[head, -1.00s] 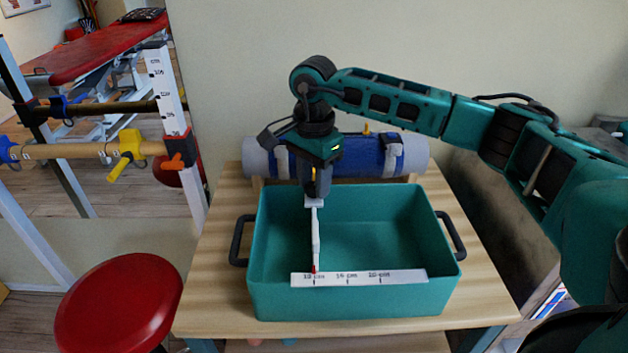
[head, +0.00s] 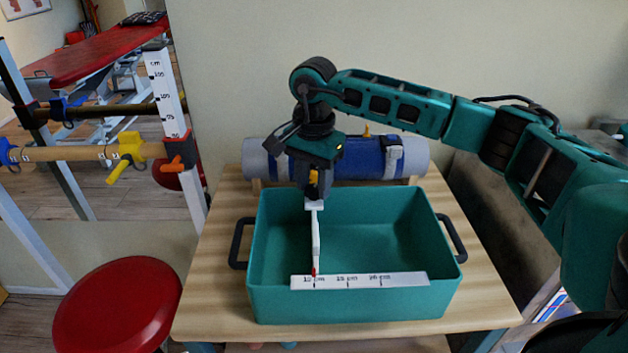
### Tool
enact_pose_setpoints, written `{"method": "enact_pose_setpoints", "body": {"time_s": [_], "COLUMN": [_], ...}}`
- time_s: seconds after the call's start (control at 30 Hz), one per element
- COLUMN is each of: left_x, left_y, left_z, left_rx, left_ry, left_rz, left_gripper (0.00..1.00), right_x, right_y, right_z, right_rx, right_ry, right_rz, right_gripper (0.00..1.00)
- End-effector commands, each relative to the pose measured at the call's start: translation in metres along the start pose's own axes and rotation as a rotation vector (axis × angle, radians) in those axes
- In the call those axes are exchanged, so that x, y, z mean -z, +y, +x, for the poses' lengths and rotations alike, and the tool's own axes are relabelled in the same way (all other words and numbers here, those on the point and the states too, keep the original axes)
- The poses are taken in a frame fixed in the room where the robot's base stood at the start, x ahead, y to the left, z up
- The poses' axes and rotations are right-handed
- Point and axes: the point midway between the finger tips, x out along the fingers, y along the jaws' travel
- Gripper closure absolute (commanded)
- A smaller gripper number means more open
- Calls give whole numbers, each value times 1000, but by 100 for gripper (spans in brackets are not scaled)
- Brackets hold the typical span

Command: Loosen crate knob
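The teal crate (head: 350,306) stands on a wooden table. A white pointer arm (head: 316,240) with a red tip runs from the crate's back rim forward over it. Its tip lies near the left end of a white centimetre strip (head: 405,280) on the front rim. My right gripper (head: 314,190) points down at the back rim, right above the pointer's rear end. A small orange patch shows at its fingers. The crate knob is not clearly seen, and I cannot tell whether the fingers are closed on it. My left gripper is not in view.
A blue and grey roll (head: 360,160) lies behind the crate. A red stool (head: 118,305) stands at the left front. The crate's inside looks empty.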

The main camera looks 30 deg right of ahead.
Motion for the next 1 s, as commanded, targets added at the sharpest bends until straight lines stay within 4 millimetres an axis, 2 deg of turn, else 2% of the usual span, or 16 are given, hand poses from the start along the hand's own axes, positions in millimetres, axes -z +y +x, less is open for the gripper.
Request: {"method": "enact_pose_setpoints", "body": {"time_s": [0.03, 0.23, 0.47, 0.57, 0.67, 1.0], "left_x": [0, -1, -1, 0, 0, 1], "left_y": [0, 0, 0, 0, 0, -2], "left_z": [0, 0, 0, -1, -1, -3], "left_rx": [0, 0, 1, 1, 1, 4], "left_ry": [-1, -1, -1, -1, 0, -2], "left_rz": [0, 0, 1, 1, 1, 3], "left_gripper": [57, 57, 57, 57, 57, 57], "right_x": [0, 0, 0, 0, 0, 0], "right_y": [0, 0, 0, 0, -1, -1], "right_z": [-1, 0, 0, -7, -22, -96], "right_rx": [2, -1, -1, 0, 3, 2], "right_ry": [0, 0, 1, 1, 2, 2], "right_rz": [0, 0, 0, 1, 1, 0], "right_gripper": [56, 37, 37, 37, 37, 37]}}
